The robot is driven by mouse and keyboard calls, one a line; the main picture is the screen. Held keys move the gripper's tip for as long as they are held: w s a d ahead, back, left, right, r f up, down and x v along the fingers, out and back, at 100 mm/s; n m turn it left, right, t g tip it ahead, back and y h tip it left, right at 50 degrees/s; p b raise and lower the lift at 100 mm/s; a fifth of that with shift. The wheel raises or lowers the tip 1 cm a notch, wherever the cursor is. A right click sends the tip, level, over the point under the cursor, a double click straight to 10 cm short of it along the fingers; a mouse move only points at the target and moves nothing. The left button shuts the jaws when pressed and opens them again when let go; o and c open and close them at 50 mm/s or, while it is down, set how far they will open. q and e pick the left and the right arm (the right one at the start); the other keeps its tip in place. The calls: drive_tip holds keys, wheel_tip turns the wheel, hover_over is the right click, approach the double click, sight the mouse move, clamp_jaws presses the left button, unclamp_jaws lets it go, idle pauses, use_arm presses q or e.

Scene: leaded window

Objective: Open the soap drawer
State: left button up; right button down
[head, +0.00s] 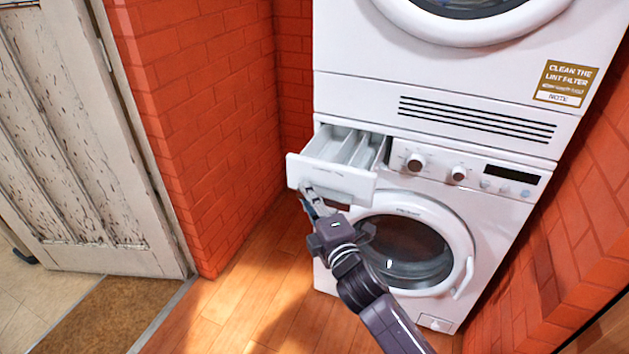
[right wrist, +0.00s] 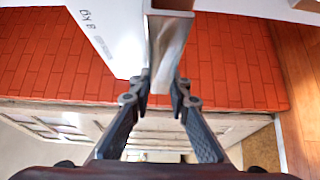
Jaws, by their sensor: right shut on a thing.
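The white soap drawer (head: 335,178) sticks out of the upper left front of the washing machine (head: 335,232). Its open compartments show from above, and they look empty. My right gripper (head: 311,198) is at the lower left of the drawer front. In the right wrist view the fingers of my right gripper (right wrist: 163,90) close on the edge of the drawer (right wrist: 112,38), which runs up between the fingertips. The exact contact is small and partly hidden. My left gripper is not in view.
A dryer (head: 350,45) is stacked on the washing machine. The round washer door (head: 462,225) is shut below the drawer. Red brick walls stand at left (head: 205,95) and right (head: 590,215). Open wooden floor (head: 250,290) lies in front, with a worn white door (head: 75,150) at far left.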

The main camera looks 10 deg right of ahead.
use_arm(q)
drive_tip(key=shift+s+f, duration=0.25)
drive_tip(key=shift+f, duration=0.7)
use_arm(e)
drive_tip(key=shift+s+a+f, duration=0.2)
drive_tip(key=shift+s+a, duration=0.1)
drive_tip(key=shift+s, duration=0.2)
drive_tip(key=shift+s+a+f, duration=0.2)
drive_tip(key=shift+s+a, duration=0.1)
drive_tip(key=shift+s, duration=0.15)
drive_tip(key=c, duration=1.9)
unclamp_jaws()
drive_tip(key=shift+r, duration=0.1)
drive_tip(key=shift+s+r, duration=0.1)
drive_tip(key=s, duration=0.3)
drive_tip(key=s+d, duration=0.1)
drive_tip(key=s, duration=0.3)
drive_tip(key=s+d, duration=0.1)
drive_tip(key=s, duration=0.3)
drive_tip(key=shift+s+d, duration=0.2)
drive_tip(key=shift+s, duration=0.05)
